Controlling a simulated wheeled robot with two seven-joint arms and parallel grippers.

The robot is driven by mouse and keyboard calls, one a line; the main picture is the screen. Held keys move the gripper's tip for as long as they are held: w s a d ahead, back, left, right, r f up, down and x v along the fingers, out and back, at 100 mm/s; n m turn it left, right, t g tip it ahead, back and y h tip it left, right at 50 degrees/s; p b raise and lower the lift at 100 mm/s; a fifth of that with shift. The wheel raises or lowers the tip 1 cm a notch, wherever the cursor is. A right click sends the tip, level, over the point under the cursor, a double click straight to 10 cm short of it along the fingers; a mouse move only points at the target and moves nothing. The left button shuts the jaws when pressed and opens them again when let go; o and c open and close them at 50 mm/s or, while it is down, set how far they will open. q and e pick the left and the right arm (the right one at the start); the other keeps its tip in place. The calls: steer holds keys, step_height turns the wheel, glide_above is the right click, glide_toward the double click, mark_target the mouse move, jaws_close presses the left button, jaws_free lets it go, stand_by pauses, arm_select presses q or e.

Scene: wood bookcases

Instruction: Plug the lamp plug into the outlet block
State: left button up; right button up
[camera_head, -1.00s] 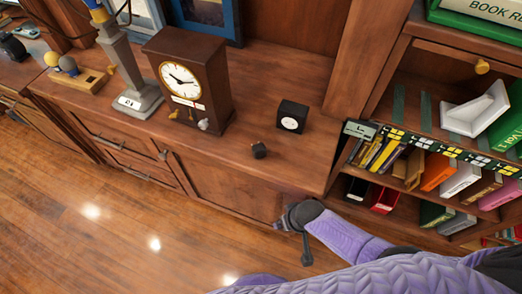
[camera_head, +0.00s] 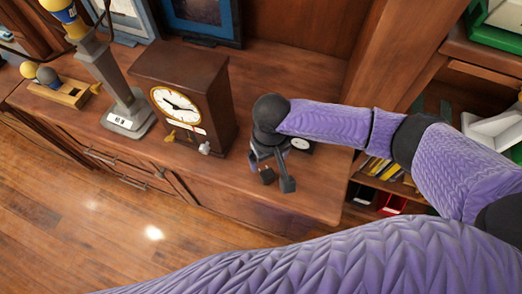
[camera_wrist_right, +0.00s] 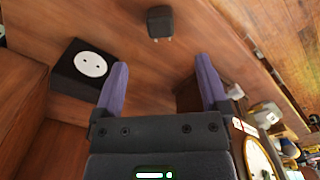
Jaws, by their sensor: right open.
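The lamp plug (camera_wrist_right: 160,22) is a small dark block with two short prongs, lying on the wood top ahead of my right fingers in the wrist view. The outlet block (camera_wrist_right: 80,68) is a black cube with a white round socket face, to the left of the fingers there. In the head view, the outlet block (camera_head: 301,144) is mostly hidden behind my right wrist. My right gripper (camera_wrist_right: 162,66) is open with nothing between its fingers. In the head view my right gripper (camera_head: 276,178) points down over the cabinet top, close to the plug. My left gripper is not in view.
A brown clock (camera_head: 183,105) stands left of my right gripper. A grey lamp base (camera_head: 128,118) and a wooden toy (camera_head: 62,90) are farther left. Bookshelves are at the right. The cabinet's front edge drops to the floor.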

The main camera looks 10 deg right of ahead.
mark_target(267, 173)
steer(key=shift+w, duration=0.35)
steer(key=shift+s, duration=0.3)
step_height(267, 173, down, 4)
steer(key=shift+f+b, duration=0.1)
steer(key=shift+b, duration=1)
steer(key=shift+f, duration=0.3)
steer(key=shift+r, duration=0.1)
step_height(267, 173, down, 5)
steer(key=b, duration=0.3)
steer(key=shift+f, duration=0.2)
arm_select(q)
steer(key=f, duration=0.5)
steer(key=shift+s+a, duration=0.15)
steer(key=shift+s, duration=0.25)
arm_select(e)
steer(key=shift+r, duration=0.1)
steer(key=shift+c, duration=0.3)
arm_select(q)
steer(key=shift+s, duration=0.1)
arm_select(e)
jaws_close()
